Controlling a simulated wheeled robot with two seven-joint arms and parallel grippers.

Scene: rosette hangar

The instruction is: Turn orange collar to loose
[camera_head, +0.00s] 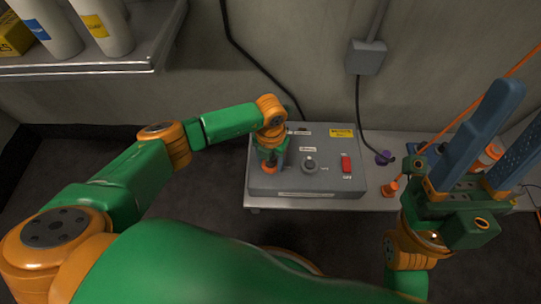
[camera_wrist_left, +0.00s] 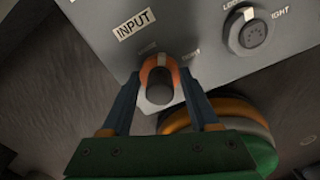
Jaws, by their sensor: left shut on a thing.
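In the head view the collar (camera_head: 268,168) is partly hidden by my left gripper (camera_head: 270,157). My right gripper (camera_head: 512,115) is open and empty at the right, its fingers pointing up.
A second, grey round connector (camera_head: 310,164) and a red switch (camera_head: 346,164) are on the box. Right of it, a purple object (camera_head: 384,158) and a small orange object (camera_head: 390,188) stand on the bench. A shelf with bottles (camera_head: 102,25) hangs upper left.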

